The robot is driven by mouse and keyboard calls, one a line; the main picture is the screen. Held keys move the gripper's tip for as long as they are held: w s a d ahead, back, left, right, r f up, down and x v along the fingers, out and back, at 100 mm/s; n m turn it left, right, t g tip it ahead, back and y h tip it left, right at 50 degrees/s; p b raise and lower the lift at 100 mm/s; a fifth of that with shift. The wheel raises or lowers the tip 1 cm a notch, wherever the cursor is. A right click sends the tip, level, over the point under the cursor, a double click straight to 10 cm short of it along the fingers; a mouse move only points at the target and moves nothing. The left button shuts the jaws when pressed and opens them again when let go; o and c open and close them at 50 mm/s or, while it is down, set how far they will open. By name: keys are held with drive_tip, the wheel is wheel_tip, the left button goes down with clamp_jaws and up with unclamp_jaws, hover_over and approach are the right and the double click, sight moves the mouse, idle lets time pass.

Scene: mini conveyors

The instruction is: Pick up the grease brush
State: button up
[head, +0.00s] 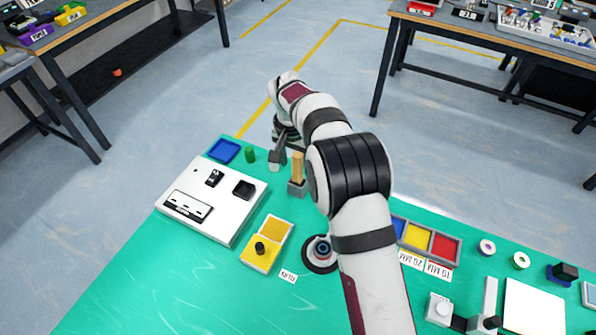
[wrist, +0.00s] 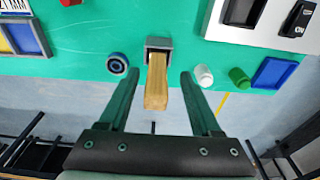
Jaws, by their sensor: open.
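The grease brush shows as an upright tan wooden handle (head: 298,166) standing in a small grey holder (head: 297,189) near the far edge of the green table. Its lower end is hidden inside the holder. In the wrist view the handle (wrist: 156,82) points toward me from the grey holder (wrist: 158,43). My gripper (wrist: 158,78) is open, with one finger on each side of the handle and visible gaps on both sides. In the head view my gripper (head: 285,152) is close to the handle, partly hidden by my arm.
A green cylinder (head: 250,155) and a blue tray (head: 223,150) stand left of the holder. A white cylinder (wrist: 204,75) sits close to one finger, and a dark blue round part (wrist: 117,64) lies on the other side. A white panel (head: 211,198) occupies the left.

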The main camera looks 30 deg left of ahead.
sight(298, 171)
drive_tip(key=f, duration=0.4)
drive_tip(key=shift+w+d, duration=0.2)
drive_tip(key=shift+w, duration=0.2)
clamp_jaws()
